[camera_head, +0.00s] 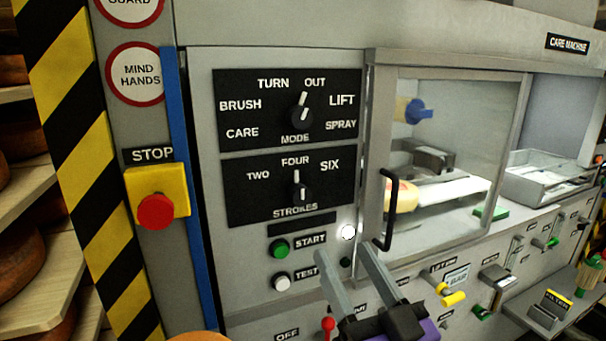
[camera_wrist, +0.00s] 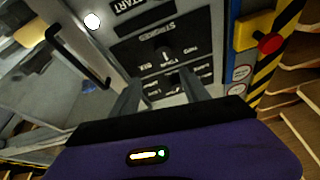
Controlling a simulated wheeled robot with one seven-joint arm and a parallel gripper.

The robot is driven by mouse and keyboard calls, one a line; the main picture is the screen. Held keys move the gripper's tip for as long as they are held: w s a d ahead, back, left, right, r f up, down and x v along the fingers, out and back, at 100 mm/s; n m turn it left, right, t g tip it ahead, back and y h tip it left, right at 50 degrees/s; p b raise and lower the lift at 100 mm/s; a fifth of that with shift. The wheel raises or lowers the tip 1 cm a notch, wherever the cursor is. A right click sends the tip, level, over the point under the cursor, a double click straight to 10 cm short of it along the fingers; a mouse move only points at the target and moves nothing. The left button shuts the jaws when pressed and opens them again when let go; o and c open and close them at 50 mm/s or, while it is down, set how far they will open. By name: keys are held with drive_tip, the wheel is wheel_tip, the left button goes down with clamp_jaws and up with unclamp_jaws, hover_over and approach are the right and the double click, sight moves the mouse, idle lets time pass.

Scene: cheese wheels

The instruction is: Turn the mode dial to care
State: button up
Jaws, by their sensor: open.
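The mode dial (camera_head: 302,116) is a black knob on the upper black plate of the machine's panel. Its white pointer line slants up and slightly right, toward OUT. The label CARE (camera_head: 242,132) is at the plate's lower left. My gripper (camera_head: 342,250) is open and empty, below and right of the dial, in front of the panel's lower right and clear of the dial. In the wrist view my gripper's fingers (camera_wrist: 160,92) point at the panel, and the strokes dial (camera_wrist: 165,52) shows beyond them. The mode dial is partly hidden near the fingers there.
The strokes dial (camera_head: 297,190) is below the mode dial, pointing near FOUR. Green START (camera_head: 279,248) and white TEST (camera_head: 281,281) buttons are below it. A red stop button (camera_head: 156,211) is at left. A black door handle (camera_head: 388,210) juts out right of the panel.

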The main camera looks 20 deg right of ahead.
drive_tip(key=y, duration=0.1)
approach(303, 117)
drive_tip(key=w+r+g+p, duration=0.3)
drive_tip(key=r+g+p, duration=0.1)
drive_tip(key=p, duration=0.3)
drive_tip(key=shift+w+p, duration=0.35)
drive_tip(key=shift+w, duration=0.05)
drive_tip(key=shift+w+a+f+p, duration=0.1)
drive_tip(key=shift+w+p, duration=0.05)
drive_tip(key=shift+w, duration=1.2)
drive_tip(key=shift+w+f+p, duration=0.1)
drive_tip(key=shift+w+p, duration=0.05)
drive_tip(key=shift+w, duration=1.15)
clamp_jaws()
